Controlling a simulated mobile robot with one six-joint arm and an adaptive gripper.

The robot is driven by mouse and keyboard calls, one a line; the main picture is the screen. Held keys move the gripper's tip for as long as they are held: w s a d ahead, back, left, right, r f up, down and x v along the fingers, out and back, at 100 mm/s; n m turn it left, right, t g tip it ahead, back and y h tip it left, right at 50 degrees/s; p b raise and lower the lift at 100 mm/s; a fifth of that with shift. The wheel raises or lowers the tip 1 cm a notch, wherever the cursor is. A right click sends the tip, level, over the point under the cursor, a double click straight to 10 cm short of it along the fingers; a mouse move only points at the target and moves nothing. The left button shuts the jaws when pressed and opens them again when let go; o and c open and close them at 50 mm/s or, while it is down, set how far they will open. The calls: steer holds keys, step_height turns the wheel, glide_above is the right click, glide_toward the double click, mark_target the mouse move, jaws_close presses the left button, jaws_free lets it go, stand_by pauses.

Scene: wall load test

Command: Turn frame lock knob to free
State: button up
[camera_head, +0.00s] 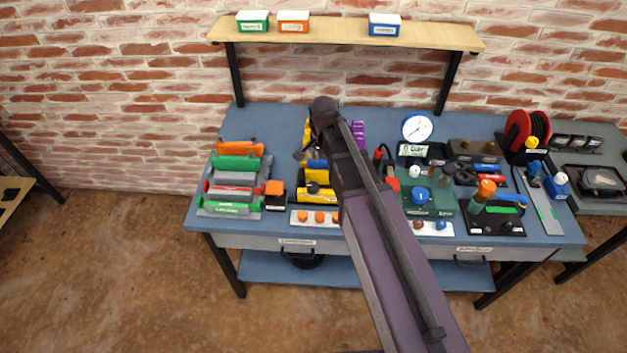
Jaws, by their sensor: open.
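My arm reaches up from the lower right over the blue bench (270,118). My gripper (303,153) shows only in part, as small dark parts left of the arm's end, above the bench's left-middle area; it is open. Below it a yellow block (318,195) carries a small dark knob (313,187). Right of the arm, a green plate (437,206) carries a round blue knob (420,195). I cannot tell which of these, if either, is the frame lock knob; no label for it is readable. The arm hides part of the bench's middle.
Coloured holders (237,164) stand at left, an orange-topped black block (274,195) beside them. A white dial gauge (417,127) stands at the back, a red cable reel (527,132) at right. A wooden shelf (345,29) with small boxes hangs above. The floor at left is clear.

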mark_target(313, 185)
steer(key=a, duration=0.1)
steer(key=w+a+r+m, duration=0.1)
steer(key=a, duration=0.1)
steer(key=shift+w, duration=0.1)
steer(key=shift+d+f, duration=0.1)
steer(key=shift+f, duration=0.15)
step_height(313, 185, down, 13)
steer(key=b, duration=1.3)
steer(key=shift+f, duration=0.15)
stand_by(0.5)
steer(key=c, duration=1.1)
